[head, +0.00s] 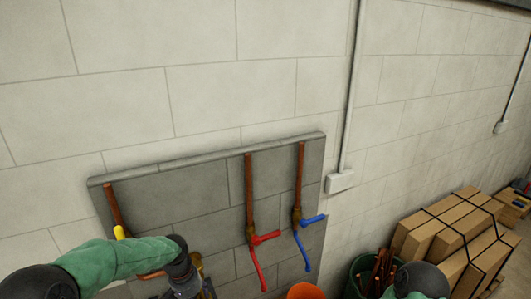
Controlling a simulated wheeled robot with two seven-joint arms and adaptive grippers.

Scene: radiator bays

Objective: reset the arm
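My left arm, in a green sleeve with dark joints, comes in from the lower left of the head view and bends down at its wrist. My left gripper (190,292) is at the bottom edge, in front of the grey wall panel (180,190) and left of the red-handled valve (262,240). The frame cuts it off, so its opening and anything in it cannot be made out. Of my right arm only a dark, rounded joint and a bit of green show at the bottom right. My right gripper is out of view.
A blue-handled valve (308,222) sits right of the red one, on copper pipes. A yellow handle (120,232) is partly behind my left arm. An orange bucket (303,291), a green bin (360,275) and strapped cardboard boxes (450,230) stand below and right.

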